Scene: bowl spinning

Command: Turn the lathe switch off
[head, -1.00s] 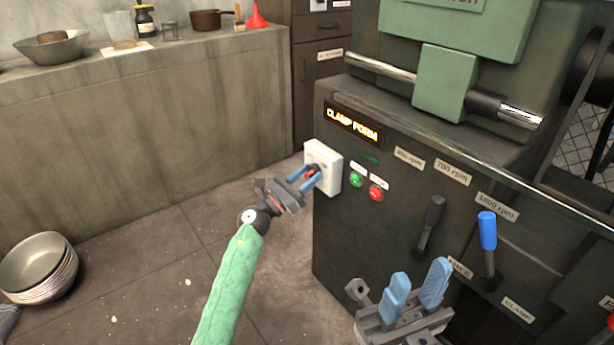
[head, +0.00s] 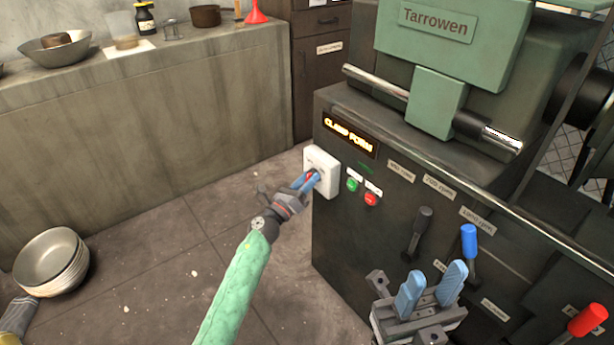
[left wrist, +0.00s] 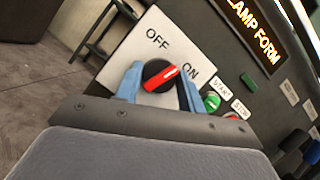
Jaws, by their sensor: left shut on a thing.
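The lathe switch is a round black knob with a red pointer (left wrist: 160,78) on a white plate (head: 322,165) on the lathe's front left corner. In the left wrist view the plate reads OFF at the upper left and ON at the right. The red pointer points towards ON. My left gripper (head: 309,181) is shut on the knob, one blue finger on each side of it, as the left wrist view (left wrist: 158,82) shows. My right gripper (head: 431,288) is open and empty, in front of the lathe's lower panel.
Green START (head: 352,185) and red STOP (head: 371,199) buttons sit close to the switch's right. A lit sign (head: 350,136) reads CLAMP FORM. Black (head: 420,225), blue (head: 469,240) and red (head: 588,320) levers stand out near my right gripper. Stacked bowls (head: 50,262) lie at left.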

